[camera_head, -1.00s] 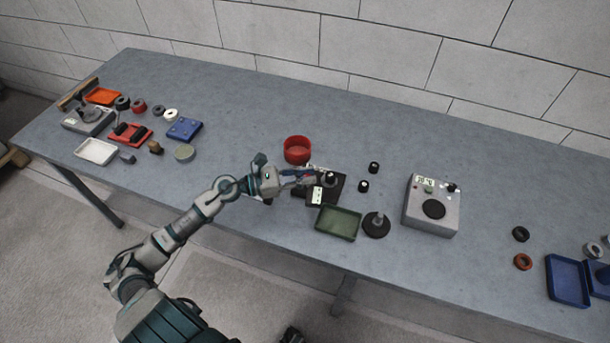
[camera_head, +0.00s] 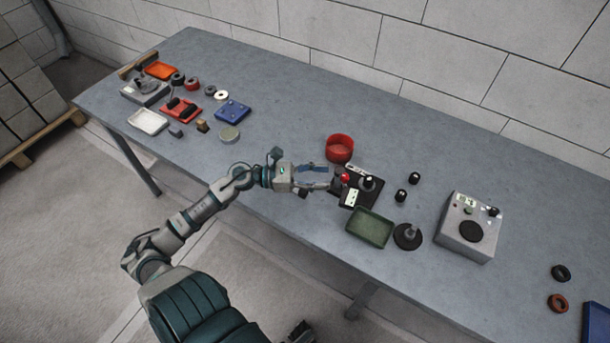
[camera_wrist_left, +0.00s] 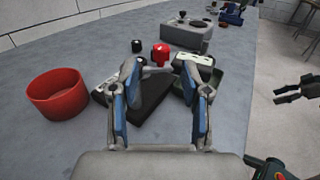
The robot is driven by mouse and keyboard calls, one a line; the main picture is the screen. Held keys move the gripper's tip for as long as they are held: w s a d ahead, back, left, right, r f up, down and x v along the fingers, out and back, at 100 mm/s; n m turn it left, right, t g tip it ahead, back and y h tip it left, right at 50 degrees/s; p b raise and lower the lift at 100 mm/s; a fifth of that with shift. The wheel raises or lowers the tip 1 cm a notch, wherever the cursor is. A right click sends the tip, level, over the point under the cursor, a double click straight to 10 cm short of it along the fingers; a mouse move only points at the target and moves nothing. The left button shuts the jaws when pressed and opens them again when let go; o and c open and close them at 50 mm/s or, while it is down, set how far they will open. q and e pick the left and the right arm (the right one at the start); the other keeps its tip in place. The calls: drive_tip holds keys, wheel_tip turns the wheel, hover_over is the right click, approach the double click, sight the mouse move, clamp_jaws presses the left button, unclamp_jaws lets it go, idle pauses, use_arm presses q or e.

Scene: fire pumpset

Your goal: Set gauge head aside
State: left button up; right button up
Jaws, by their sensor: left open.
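I cannot tell for sure which part is the gauge head. A black stand (camera_head: 372,191) with a round black knob and pale label plates sits on the table. A small red-topped part (camera_head: 345,178) shows at its left edge; in the left wrist view a red cap (camera_wrist_left: 160,52) stands beyond the fingers. My left gripper (camera_head: 333,183) is at the stand's left side, its blue-padded fingers (camera_wrist_left: 160,105) apart with nothing held between them. The fingers hide part of the stand. My right gripper (camera_wrist_left: 288,93) shows at the right of the wrist view, fingers apart and empty.
A red round bowl (camera_head: 340,148) is behind the stand, a green tray (camera_head: 369,229) in front.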

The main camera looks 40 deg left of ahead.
use_arm(q)
drive_tip(key=v, duration=0.5)
drive_tip(key=shift+s+a+f, duration=0.1)
drive_tip(key=shift+s+a, duration=0.05)
idle(0.3)
